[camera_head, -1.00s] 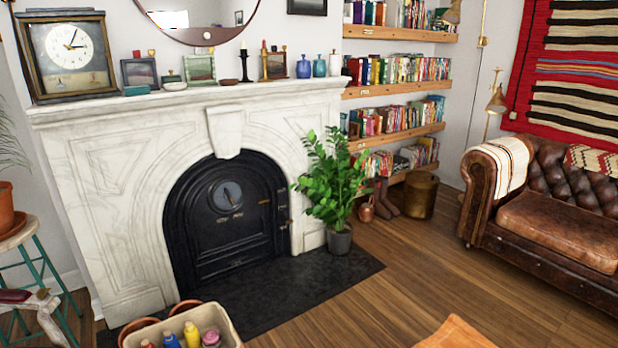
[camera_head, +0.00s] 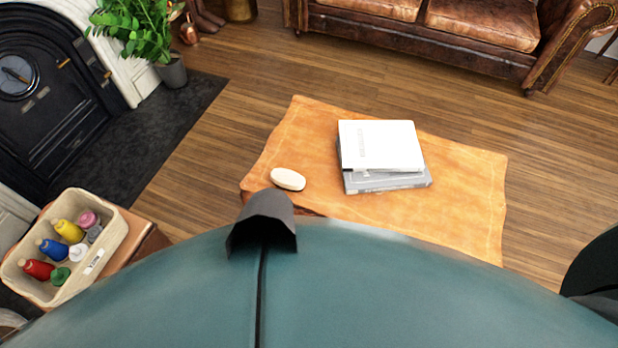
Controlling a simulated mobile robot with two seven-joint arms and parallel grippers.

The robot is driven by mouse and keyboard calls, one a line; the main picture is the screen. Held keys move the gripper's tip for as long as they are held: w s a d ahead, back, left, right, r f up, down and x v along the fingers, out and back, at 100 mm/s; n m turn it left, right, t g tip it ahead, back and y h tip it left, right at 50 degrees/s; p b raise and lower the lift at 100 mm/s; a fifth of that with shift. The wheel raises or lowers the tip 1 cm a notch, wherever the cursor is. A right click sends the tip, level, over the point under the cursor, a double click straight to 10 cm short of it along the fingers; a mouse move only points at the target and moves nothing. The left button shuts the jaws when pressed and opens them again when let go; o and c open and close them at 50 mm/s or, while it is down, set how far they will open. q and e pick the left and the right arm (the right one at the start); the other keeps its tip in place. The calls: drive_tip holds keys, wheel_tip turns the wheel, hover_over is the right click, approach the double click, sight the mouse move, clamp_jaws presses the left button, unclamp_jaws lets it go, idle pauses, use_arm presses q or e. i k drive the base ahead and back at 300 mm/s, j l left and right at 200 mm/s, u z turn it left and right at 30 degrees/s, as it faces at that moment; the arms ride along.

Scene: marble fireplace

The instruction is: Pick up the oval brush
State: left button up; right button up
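A small pale oval object (camera_head: 288,179), which looks like the oval brush, lies flat near the left front corner of a low orange table (camera_head: 460,190). Only its smooth cream upper side shows; no bristles can be made out. Nothing touches it. Neither of my grippers is in view. My own teal body fills the bottom of the view and hides the near side of the table.
A stack of books (camera_head: 382,152) lies on the table right of the oval object. A beige basket of paint bottles (camera_head: 100,245) stands at the left. A leather sofa (camera_head: 440,30) is behind, a potted plant (camera_head: 172,68) by the fireplace. Wooden floor (camera_head: 230,130) is clear between.

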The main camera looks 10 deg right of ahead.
sight(288, 180)
drive_tip(key=u, duration=2.5)
drive_tip(key=z, duration=2.5)
drive_tip(key=j, duration=0.4)
drive_tip(key=i+j+u, duration=0.1)
drive_tip(key=i+j, duration=0.6)
